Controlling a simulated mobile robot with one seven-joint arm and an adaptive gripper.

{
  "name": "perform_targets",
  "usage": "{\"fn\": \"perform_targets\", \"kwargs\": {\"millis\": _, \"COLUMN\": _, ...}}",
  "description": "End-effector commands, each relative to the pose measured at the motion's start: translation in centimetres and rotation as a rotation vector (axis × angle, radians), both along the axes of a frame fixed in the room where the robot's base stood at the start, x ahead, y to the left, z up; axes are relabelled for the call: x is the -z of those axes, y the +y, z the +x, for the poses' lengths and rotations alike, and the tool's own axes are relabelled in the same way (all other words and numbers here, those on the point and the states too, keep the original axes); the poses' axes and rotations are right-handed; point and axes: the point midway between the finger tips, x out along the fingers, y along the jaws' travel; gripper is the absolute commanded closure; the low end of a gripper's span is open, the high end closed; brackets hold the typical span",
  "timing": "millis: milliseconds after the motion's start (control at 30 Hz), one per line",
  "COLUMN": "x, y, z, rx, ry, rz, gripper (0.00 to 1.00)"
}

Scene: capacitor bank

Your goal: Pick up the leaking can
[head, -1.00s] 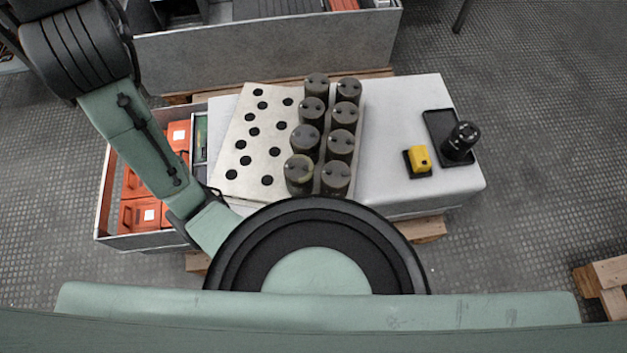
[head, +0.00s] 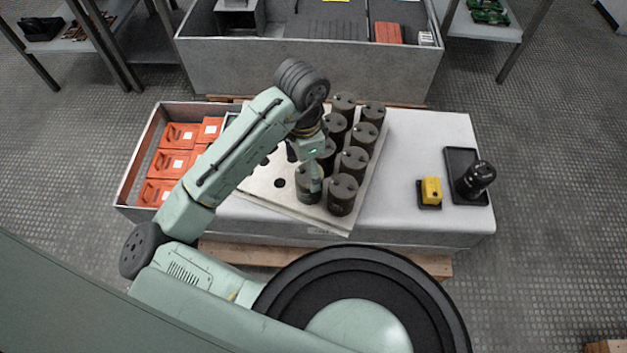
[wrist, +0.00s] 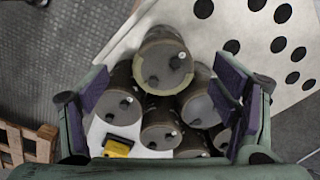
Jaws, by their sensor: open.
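The leaking can (wrist: 163,64) is a dark cylinder whose top rim has a yellowish stain. In the wrist view it sits between my open gripper (wrist: 170,85) fingers and below them, with other cans close by. In the head view this can (head: 307,193) stands upright at the front-left corner of the cluster. There my gripper (head: 313,172) is over it and hides part of its top. The fingers look empty, and I cannot tell whether they touch the can.
Several plain dark cans (head: 342,195) stand in two rows on a perforated plate (head: 268,200). The white bench (head: 400,150) is clear to the right, up to a yellow block (head: 431,189) and a black cylinder (head: 474,180). A bin with orange cases (head: 172,163) is at left.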

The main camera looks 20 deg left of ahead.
Motion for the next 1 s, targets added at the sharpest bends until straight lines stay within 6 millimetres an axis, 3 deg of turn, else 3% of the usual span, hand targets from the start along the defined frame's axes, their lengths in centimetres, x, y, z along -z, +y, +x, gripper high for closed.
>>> {"fn": "perform_targets", "kwargs": {"millis": 100, "x": 2.0, "y": 0.0, "z": 0.0, "rx": -0.003, "ry": -0.001, "rz": -0.001, "gripper": 0.19}}
{"fn": "perform_targets", "kwargs": {"millis": 367, "x": 4.1, "y": 0.0, "z": 0.2, "rx": -0.003, "ry": -0.004, "rz": -0.001, "gripper": 0.19}}
{"fn": "perform_targets", "kwargs": {"millis": 633, "x": 8.0, "y": -0.1, "z": 0.6, "rx": -0.003, "ry": -0.006, "rz": -0.001, "gripper": 0.19}}
{"fn": "perform_targets", "kwargs": {"millis": 1000, "x": 8.7, "y": -0.1, "z": 0.6, "rx": -0.001, "ry": -0.007, "rz": 0.000, "gripper": 0.22}}
